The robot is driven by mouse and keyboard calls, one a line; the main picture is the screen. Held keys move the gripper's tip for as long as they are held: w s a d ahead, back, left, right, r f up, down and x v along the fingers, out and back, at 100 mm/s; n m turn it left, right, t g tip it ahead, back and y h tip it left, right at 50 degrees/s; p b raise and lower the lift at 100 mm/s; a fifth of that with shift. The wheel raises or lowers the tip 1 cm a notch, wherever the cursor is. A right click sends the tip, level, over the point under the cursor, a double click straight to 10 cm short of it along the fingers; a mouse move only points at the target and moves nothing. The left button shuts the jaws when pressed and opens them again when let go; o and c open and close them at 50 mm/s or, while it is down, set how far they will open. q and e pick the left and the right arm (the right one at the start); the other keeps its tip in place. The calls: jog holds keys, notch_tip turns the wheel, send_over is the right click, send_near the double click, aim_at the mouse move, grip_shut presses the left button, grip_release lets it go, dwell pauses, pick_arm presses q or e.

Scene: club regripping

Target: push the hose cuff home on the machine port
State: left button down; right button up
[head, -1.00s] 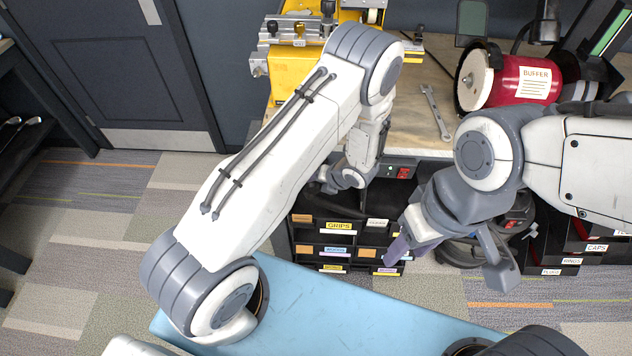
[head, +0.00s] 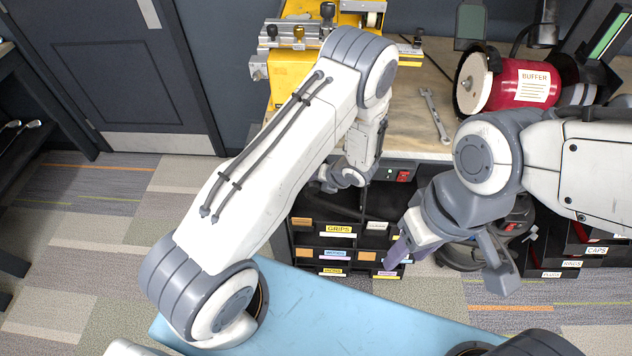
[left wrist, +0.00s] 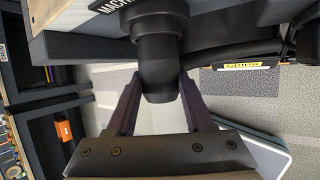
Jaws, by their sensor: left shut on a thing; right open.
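The black hose cuff (left wrist: 160,84) sits between the two fingers of my left gripper (left wrist: 160,108) in the left wrist view. The gripper is shut on it. Directly above it, in line, is the wider black machine port (left wrist: 158,27) under the bench edge. Cuff and port appear to meet, but how far one is over the other I cannot tell. In the head view my left gripper (head: 328,184) is small and partly hidden by its own arm at the bench front; the cuff is not clear there. My right gripper (head: 448,262) is open and empty, right of the drawers.
The workbench (head: 420,130) carries a red buffer (head: 520,82), a wrench (head: 434,114) and a yellow machine (head: 290,66). Labelled bins (head: 338,245) stand below. A dark hose (left wrist: 235,52) runs right in the left wrist view. Carpet at left is clear.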

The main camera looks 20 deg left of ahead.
pick_arm(q)
jog(key=shift+w, duration=0.15)
jog(key=shift+c, duration=1)
grip_release()
jog(key=b+v, duration=0.1)
jog(key=v, duration=0.9)
jog(key=shift+r, duration=0.3)
jog(key=s+d+r+n+g+h, duration=0.1)
jog(key=s+d+r+n+h, duration=0.3)
jog(key=s+r+n, duration=0.6)
jog(key=s+d+r+n+g+h, duration=0.2)
jog(key=s+d+r+n, duration=0.3)
jog(key=s+r+n, duration=0.4)
jog(key=s+n+h, duration=0.1)
jog(key=s+n, duration=0.5)
jog(key=n, duration=0.1)
jog(key=shift+s+r+n+h, duration=0.25)
jog(key=shift+r+n+h, duration=0.1)
jog(key=shift+n+h, duration=0.05)
